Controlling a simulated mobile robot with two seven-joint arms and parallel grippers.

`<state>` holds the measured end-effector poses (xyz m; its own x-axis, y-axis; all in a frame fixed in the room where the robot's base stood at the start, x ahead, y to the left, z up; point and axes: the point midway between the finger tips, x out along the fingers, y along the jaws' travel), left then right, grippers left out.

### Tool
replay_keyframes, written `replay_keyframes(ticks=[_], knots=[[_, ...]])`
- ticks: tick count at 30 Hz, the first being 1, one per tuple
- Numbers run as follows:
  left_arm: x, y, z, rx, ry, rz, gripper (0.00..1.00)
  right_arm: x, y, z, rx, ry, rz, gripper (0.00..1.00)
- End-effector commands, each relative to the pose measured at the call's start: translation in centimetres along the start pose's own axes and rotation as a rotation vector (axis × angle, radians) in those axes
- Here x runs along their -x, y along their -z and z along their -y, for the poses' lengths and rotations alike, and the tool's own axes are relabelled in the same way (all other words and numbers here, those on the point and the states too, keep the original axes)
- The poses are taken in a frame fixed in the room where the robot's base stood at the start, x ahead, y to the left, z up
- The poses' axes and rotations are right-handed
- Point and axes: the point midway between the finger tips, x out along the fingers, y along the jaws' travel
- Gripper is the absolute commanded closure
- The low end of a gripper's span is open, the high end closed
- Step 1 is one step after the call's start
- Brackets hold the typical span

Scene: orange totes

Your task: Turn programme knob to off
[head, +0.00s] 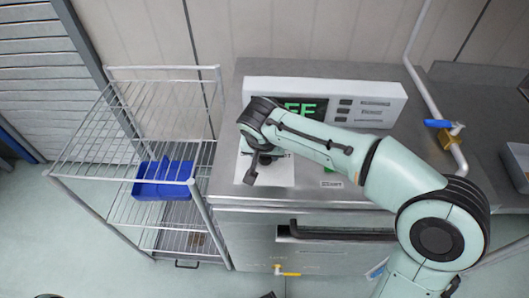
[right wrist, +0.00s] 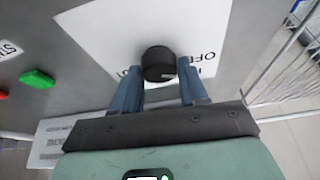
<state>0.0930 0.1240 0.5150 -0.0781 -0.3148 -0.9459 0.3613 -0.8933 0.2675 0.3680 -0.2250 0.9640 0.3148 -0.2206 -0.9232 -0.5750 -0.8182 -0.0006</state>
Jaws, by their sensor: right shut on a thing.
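The programme knob (right wrist: 159,62) is a black round knob on a white label (right wrist: 110,35) on the machine's grey top. Part of an OFF marking shows beside it in the right wrist view. My right gripper (right wrist: 160,74) has its two blue fingers on either side of the knob, shut on it. In the head view my right gripper (head: 252,168) reaches down over the white label (head: 282,174), and the knob is hidden there. The knob's exact pointing direction is hard to tell. My left gripper is not in view.
A white display box (head: 375,98) with green lettering, partly covered by my arm, stands behind. Green (right wrist: 37,79) and red (right wrist: 3,94) buttons sit beside the label. A wire rack (head: 130,108) with a blue bin (head: 163,190) stands left. A pipe with a blue-handled valve (head: 438,124) is right.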

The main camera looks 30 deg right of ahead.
Motion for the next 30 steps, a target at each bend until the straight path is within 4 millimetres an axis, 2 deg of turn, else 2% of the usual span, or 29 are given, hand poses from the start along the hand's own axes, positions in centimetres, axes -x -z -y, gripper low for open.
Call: replay_keyframes(ticks=[7, 21, 22, 24, 30], knots=[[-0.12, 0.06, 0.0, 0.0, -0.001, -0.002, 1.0, -0.08, -0.09, -0.04, 0.061, 0.025, 0.003, 0.87], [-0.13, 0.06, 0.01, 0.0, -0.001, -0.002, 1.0, -0.1, -0.13, -0.03, 0.074, 0.029, 0.004, 0.87], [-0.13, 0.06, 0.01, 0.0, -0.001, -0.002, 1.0, -0.11, -0.13, -0.03, 0.075, 0.029, 0.004, 0.54], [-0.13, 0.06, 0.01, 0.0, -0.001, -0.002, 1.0, -0.1, -0.13, -0.03, 0.074, 0.029, 0.004, 0.33], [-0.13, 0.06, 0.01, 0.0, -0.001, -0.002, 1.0, -0.06, -0.07, -0.05, 0.073, 0.029, 0.003, 0.33]])
